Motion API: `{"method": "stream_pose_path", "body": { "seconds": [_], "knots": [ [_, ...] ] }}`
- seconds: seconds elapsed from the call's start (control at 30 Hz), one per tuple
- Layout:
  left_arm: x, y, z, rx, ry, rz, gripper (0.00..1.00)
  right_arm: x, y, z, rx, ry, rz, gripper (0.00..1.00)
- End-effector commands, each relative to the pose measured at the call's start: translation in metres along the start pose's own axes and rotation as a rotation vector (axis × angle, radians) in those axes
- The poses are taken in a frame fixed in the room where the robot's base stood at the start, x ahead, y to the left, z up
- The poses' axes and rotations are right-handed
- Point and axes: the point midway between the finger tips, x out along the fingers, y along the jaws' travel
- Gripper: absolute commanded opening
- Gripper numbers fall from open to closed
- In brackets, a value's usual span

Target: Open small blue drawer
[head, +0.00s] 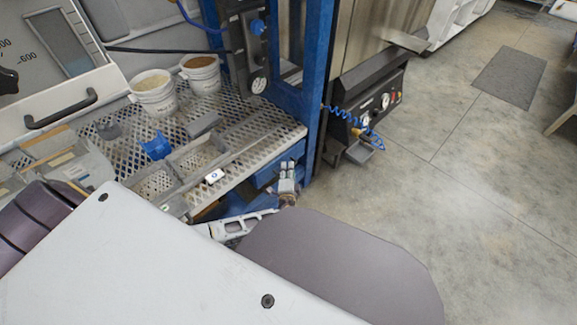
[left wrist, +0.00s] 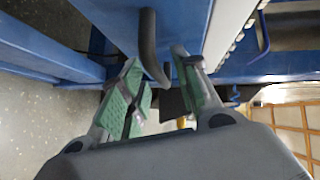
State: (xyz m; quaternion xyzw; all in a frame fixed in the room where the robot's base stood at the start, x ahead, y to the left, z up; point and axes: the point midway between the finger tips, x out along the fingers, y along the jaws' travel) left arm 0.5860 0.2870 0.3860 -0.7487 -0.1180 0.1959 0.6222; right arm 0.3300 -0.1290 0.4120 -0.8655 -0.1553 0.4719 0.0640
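The small blue drawer (head: 265,175) sits under the perforated metal worktop, and my left gripper (head: 287,178) is at its right part in the head view. In the left wrist view, a dark curved handle (left wrist: 148,40) stands out from a blue face (left wrist: 180,22). My left gripper (left wrist: 157,66) is open, its green-padded fingers on either side of the handle's near end. A gap shows between the handle and the fingers; whether either finger touches it I cannot tell. The drawer looks shut, though the gripper partly hides its front. My right gripper is not in view.
The perforated worktop (head: 236,127) carries two white buckets (head: 153,92) (head: 200,74), a blue scoop-like piece (head: 157,146) and grey trays. A blue upright post (head: 318,90) stands just right of the drawer. Open concrete floor (head: 440,190) lies to the right.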

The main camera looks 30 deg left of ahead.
Motion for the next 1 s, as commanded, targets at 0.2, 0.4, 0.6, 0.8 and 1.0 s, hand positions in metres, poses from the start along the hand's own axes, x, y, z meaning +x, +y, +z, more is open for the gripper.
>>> {"method": "stream_pose_path", "body": {
  "seconds": [0.2, 0.4, 0.6, 0.8, 1.0],
  "knots": [
    [-0.0015, 0.0009, 0.0002, 0.0, 0.0, 0.001, 0.32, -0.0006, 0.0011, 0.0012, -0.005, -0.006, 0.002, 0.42],
    [-0.0013, 0.0008, 0.0002, 0.0, 0.0, 0.0, 0.29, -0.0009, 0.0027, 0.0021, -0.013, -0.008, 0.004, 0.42],
    [-0.0012, 0.0007, 0.0002, 0.0, 0.0, 0.0, 0.03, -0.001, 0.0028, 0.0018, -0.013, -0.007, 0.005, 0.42],
    [-0.0012, 0.0008, 0.0002, 0.0, 0.0, 0.001, 0.0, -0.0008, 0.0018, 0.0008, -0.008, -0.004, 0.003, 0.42],
    [-0.0013, 0.0009, 0.0003, 0.0, 0.0, 0.001, 0.0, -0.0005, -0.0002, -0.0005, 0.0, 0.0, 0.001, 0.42]
  ]
}}
